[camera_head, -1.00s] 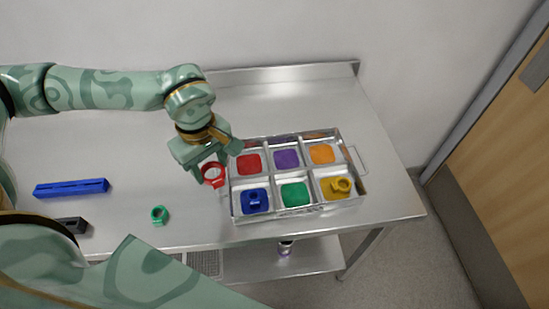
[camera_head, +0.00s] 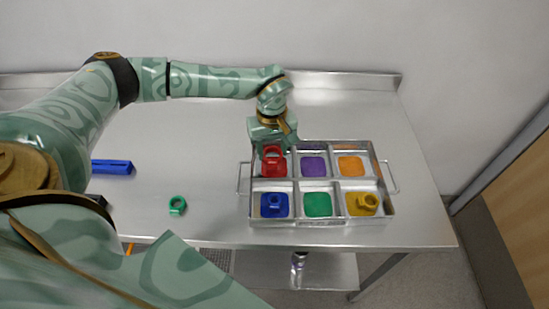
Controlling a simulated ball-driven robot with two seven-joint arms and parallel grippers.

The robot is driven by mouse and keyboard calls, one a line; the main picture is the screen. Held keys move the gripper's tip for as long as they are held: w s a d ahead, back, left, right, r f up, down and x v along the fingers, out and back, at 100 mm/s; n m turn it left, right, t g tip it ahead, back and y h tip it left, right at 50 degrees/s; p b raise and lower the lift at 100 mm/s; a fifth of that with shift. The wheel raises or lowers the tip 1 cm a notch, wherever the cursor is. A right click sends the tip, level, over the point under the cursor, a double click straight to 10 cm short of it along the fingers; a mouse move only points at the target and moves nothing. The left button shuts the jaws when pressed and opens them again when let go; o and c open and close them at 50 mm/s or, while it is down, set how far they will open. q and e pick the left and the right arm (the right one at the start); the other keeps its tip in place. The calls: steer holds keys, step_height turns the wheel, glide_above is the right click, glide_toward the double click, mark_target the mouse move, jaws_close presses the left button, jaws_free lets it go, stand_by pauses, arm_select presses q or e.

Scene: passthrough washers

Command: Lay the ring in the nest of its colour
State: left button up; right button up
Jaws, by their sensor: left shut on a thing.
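My left gripper (camera_head: 274,148) is shut on the red ring (camera_head: 274,155) and holds it upright over the red nest (camera_head: 274,169), the back left compartment of the metal tray (camera_head: 322,225). Whether the ring touches the nest I cannot tell. The purple nest (camera_head: 314,167), orange nest (camera_head: 352,166) and green nest (camera_head: 318,205) are empty. A blue ring sits in the blue nest (camera_head: 274,205). A yellow ring (camera_head: 367,202) lies in the yellow nest (camera_head: 354,208). A green ring (camera_head: 177,205) stands on the table left of the tray. My right gripper is not in view.
A blue bar (camera_head: 112,167) lies on the steel table (camera_head: 200,140) at the left. A raised edge runs along the back wall. The table around the green ring is clear.

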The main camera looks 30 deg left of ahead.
mark_target(274, 157)
arm_select(q)
steer(key=shift+w+f, duration=0.45)
steer(key=shift+f, duration=0.1)
step_height(274, 157, down, 3)
steer(key=shift+f+b, duration=0.1)
steer(key=shift+b, duration=0.35)
steer(key=o, duration=1)
steer(key=shift+o, duration=0.2)
step_height(274, 157, up, 12)
steer(key=p, duration=0.2)
